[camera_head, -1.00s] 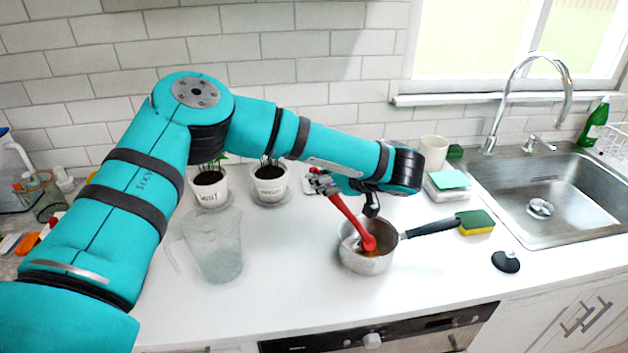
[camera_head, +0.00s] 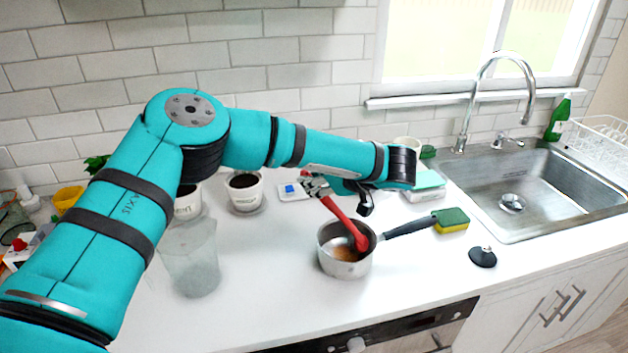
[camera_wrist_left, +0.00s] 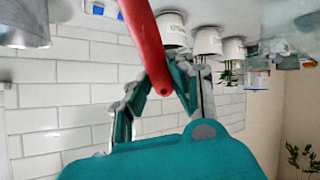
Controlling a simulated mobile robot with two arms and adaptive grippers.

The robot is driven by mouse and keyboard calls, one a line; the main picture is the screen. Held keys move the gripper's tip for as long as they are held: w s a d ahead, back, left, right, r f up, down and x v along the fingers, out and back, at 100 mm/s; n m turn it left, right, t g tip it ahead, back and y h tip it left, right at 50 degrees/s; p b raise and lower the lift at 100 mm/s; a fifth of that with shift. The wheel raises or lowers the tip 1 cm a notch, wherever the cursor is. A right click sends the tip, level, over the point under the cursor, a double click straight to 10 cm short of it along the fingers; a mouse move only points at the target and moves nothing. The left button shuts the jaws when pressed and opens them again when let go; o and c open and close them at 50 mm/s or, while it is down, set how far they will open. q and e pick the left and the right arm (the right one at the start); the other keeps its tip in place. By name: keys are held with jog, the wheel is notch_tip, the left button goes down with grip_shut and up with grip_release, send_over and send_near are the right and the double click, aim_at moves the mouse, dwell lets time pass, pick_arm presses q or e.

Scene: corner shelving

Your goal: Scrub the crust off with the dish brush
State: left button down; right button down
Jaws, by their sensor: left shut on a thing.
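My left gripper (camera_head: 318,187) is shut on the red dish brush (camera_head: 345,219) by the top of its handle. The brush slants down to the right, and its head is inside the metal saucepan (camera_head: 343,269), near the pan's right inner side. A brown crust (camera_head: 346,253) shows on the pan bottom beside the brush head. I cannot tell whether the bristles touch it. In the left wrist view the gripper (camera_wrist_left: 163,84) holds the red brush handle (camera_wrist_left: 143,35), and part of the saucepan (camera_wrist_left: 22,24) shows at the upper left. My right gripper is not in view.
The pan's black handle (camera_head: 411,226) points right toward a green-yellow sponge (camera_head: 451,221). A black round stopper (camera_head: 482,257) lies near the sink (camera_head: 545,192). A clear pitcher (camera_head: 192,258) stands left of the pan, with potted plants (camera_head: 243,191) behind. The counter front is clear.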

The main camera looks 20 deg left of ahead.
pick_arm(q)
jog(key=s+a, duration=0.4)
jog(key=a, duration=0.2)
jog(key=shift+s+p, duration=0.15)
jog(key=shift+p, duration=0.3)
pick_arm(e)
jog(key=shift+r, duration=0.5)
